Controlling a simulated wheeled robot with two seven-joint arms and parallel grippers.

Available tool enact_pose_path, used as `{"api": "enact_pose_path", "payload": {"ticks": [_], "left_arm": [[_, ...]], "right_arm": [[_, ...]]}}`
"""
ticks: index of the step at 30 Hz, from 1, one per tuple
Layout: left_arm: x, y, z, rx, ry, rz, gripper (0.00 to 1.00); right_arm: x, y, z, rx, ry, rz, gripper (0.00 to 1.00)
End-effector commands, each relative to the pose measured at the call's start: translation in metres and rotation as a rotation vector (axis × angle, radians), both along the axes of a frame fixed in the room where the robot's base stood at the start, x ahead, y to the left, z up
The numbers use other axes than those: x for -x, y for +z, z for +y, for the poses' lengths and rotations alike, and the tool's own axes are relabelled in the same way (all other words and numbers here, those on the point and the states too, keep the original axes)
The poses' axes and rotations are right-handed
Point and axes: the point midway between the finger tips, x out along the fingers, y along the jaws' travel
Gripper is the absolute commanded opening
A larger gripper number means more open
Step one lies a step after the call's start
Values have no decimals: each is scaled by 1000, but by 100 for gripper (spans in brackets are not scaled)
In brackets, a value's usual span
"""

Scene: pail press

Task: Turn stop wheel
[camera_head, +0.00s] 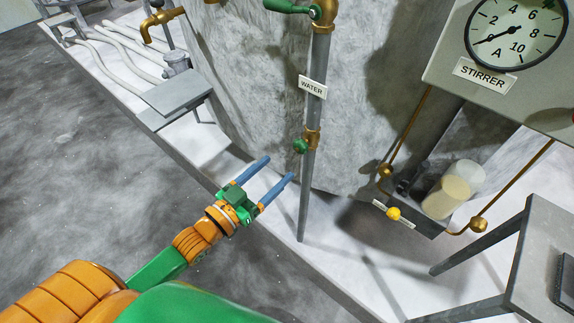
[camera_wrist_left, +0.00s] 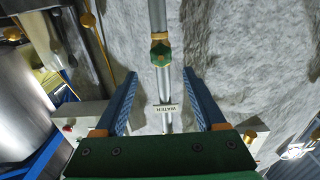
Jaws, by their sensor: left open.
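The stop wheel looks to be the small green handwheel (camera_head: 301,146) on a brass fitting of the grey vertical pipe (camera_head: 308,185), below the WATER label (camera_head: 312,87). In the left wrist view the green wheel (camera_wrist_left: 161,53) is just beyond the fingertips, roughly centred between them. My left gripper (camera_head: 279,167) is open, its two blue fingers pointing at the wheel from the lower left. The fingers are empty and appear short of the wheel, not around it. My right gripper is not in view.
A green-handled brass valve (camera_head: 290,7) tops the pipe. A large grey rough-walled vessel (camera_head: 250,90) stands behind. The floor at left is clear.

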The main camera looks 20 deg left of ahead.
Motion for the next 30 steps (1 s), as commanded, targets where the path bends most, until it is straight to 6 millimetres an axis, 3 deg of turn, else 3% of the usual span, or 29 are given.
{"api": "enact_pose_path", "payload": {"ticks": [17, 23, 25, 26, 30], "left_arm": [[-79, -4, -28, 0, 2, -1, 72], [-79, -1, -28, -1, 3, 4, 26], [-79, -1, -28, -5, 3, 2, 26], [-79, -1, -28, -54, 2, -15, 26], [-79, 0, -28, -838, 2, -303, 26]], "right_arm": [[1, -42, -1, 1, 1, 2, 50], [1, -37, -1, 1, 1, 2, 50], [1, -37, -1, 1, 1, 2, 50], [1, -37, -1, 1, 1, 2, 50], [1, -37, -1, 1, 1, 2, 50]]}}
